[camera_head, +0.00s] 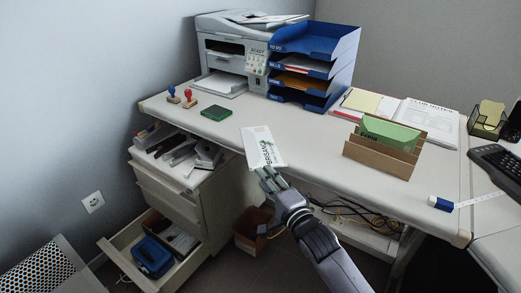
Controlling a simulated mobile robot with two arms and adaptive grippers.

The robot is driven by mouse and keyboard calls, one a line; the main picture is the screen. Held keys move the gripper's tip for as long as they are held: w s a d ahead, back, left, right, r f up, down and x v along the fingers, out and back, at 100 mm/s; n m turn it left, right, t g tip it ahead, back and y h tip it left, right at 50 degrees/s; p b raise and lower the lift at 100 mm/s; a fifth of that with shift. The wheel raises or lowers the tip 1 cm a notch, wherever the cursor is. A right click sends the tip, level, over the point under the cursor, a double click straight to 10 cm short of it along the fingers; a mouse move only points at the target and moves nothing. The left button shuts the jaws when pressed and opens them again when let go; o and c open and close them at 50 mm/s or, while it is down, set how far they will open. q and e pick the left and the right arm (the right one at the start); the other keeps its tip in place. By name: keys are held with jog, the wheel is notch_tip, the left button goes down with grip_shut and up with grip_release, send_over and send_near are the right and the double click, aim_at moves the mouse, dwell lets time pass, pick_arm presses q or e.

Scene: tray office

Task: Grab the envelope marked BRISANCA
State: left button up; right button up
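The white envelope (259,143) shows in the head view at the desk's front edge, left of centre. It bears dark green print that reads roughly BRISANCA, running along its side. My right gripper (268,177) comes in from the lower right, and its fingers are closed on the envelope's near end. The fingers hide that end. The envelope's far part overlaps the desk top in the picture; I cannot tell whether it touches it. My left gripper is not in view.
A wooden letter holder (378,163) with green envelopes (390,134) stands right on the desk (310,148). A blue tray stack (318,42) and a printer (222,57) stand behind. An open drawer (128,255) juts out lower left. The desk's middle is clear.

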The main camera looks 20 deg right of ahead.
aim_at(248, 156)
jog(key=shift+w+a+b, duration=0.2)
jog(key=shift+w+b, duration=0.05)
jog(key=shift+w, duration=0.9)
jog(key=shift+w+a+b, duration=0.2)
jog(key=shift+w+a, duration=0.05)
jog(key=shift+w, duration=0.95)
jog(key=shift+w+a+b, duration=0.2)
jog(key=shift+w+b, duration=0.05)
jog(key=shift+w, duration=0.9)
jog(key=w, duration=0.1)
jog(key=w+b, duration=0.1)
jog(key=w, duration=0.1)
jog(key=shift+w+a, duration=0.15)
jog(key=shift+a, duration=0.2)
jog(key=shift+w+r, duration=0.1)
jog(key=shift+w, duration=0.2)
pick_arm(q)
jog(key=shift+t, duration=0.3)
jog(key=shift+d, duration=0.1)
pick_arm(e)
grip_shut()
